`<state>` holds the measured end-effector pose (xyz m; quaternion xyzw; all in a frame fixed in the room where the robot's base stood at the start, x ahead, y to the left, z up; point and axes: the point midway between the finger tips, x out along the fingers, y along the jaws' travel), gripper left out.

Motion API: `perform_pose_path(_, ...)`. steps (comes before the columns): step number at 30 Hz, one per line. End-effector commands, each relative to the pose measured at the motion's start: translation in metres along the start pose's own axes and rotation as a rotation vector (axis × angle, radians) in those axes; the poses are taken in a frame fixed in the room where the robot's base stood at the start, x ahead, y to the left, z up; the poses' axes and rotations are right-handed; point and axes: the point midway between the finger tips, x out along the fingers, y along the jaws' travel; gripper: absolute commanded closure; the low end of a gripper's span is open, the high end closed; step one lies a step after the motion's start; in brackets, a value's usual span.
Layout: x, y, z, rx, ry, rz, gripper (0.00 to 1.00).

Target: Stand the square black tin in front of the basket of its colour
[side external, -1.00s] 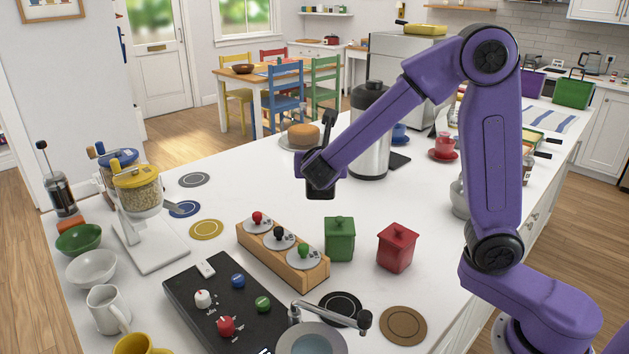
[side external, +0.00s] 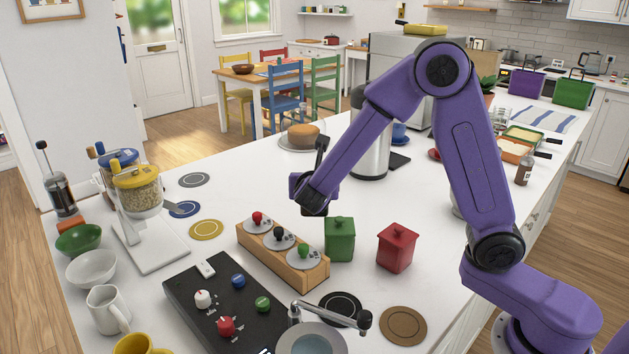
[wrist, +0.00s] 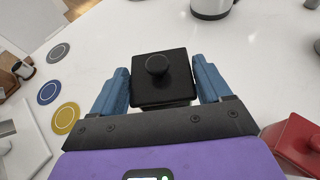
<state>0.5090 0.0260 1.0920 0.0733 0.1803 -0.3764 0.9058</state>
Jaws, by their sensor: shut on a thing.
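The square black tin (wrist: 163,82) with a round knob on its lid sits between the two blue fingers of my gripper (wrist: 161,72) in the wrist view. My gripper is shut on it, lid side toward the wrist camera. In the side external view my gripper (side external: 308,190) is over the white counter, behind the green tin, and the black tin (side external: 314,208) shows only as a dark patch under the wrist. Its bottom is hidden, so I cannot tell its height. A purple basket (side external: 527,84) and a green basket (side external: 573,93) stand on the far right counter. I see no black basket.
A green tin (side external: 339,239) and a red tin (side external: 397,247) stand in front of my gripper. A wooden rack (side external: 283,262) with several knobbed lids is left of them. A steel flask (side external: 370,150) and a cake (side external: 303,135) stand behind.

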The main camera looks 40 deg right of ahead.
Motion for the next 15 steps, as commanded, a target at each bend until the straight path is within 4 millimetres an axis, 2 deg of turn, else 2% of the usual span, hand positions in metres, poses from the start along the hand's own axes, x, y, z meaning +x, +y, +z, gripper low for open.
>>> perform_pose_path(1,0.0005,0.0001,-0.0011,-0.001,-0.001,0.0,0.61)
perform_pose_path(2,0.0003,0.0001,-0.0011,-0.001,0.0,0.0,0.13)
perform_pose_path(3,0.0003,0.0001,-0.001,-0.001,0.0,0.0,0.0)
perform_pose_path(13,-0.0011,0.0,0.0023,0.001,0.0,0.0,0.0)
perform_pose_path(15,-0.0085,0.001,0.0017,0.0,0.001,0.003,0.0)
